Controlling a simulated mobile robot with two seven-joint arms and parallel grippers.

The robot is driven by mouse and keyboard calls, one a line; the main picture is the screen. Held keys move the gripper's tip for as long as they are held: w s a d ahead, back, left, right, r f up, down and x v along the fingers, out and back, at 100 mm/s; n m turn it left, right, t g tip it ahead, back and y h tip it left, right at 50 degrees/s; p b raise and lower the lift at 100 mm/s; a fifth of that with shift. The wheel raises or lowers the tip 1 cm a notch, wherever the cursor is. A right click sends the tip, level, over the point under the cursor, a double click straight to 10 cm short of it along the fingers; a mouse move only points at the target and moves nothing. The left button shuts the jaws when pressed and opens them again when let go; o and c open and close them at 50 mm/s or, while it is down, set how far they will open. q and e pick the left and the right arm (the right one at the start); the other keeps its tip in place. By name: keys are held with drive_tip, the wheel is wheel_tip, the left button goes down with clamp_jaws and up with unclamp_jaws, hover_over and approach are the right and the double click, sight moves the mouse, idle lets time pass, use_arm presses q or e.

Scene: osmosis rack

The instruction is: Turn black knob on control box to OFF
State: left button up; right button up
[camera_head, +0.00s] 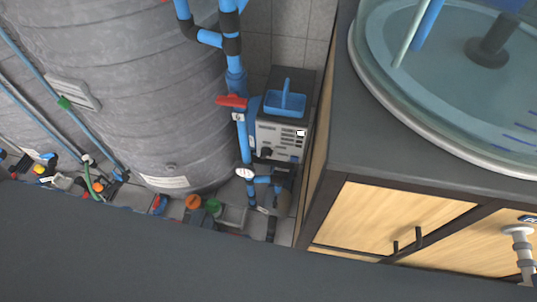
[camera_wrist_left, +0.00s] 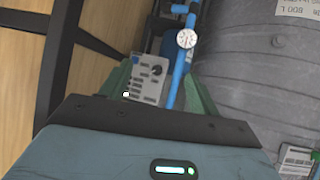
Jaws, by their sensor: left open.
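The control box (camera_head: 281,139) is a light grey box with a panel of small marks, standing in the gap between the grey tank and the wooden cabinet. Its black knob (camera_head: 265,153) is at the lower left of the front in the head view. In the left wrist view the control box (camera_wrist_left: 143,82) appears turned around, with the black knob (camera_wrist_left: 157,70) at its upper right. My left gripper (camera_wrist_left: 160,76) is open, its green fingers on either side of the box in that view and nothing held. The knob's exact setting is too small to read. My right gripper is not in view.
The grey tank (camera_head: 130,80) and wooden cabinet (camera_head: 400,222) leave a narrow gap.

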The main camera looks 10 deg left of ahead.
use_arm(q)
drive_tip(key=w+d+f+t+b, duration=0.3)
drive_tip(key=w+f+b, duration=0.25)
drive_tip(key=w, duration=0.65)
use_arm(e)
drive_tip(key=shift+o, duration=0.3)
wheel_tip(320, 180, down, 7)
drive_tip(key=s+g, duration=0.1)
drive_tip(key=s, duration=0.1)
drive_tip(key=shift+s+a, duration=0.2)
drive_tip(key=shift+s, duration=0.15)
use_arm(q)
drive_tip(key=w+d+n+t+y+b, duration=0.1)
drive_tip(key=w+t+b, duration=0.1)
drive_tip(key=w, duration=0.5)
drive_tip(key=w+d+r+n+t+y+b, duration=0.1)
drive_tip(key=w+b, duration=0.2)
drive_tip(key=w, duration=0.3)
drive_tip(key=shift+w+r+t+y, duration=0.3)
drive_tip(key=shift+w+t, duration=0.1)
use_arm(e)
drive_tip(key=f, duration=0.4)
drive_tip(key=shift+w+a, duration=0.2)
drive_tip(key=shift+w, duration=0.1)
use_arm(q)
drive_tip(key=shift+w, duration=0.1)
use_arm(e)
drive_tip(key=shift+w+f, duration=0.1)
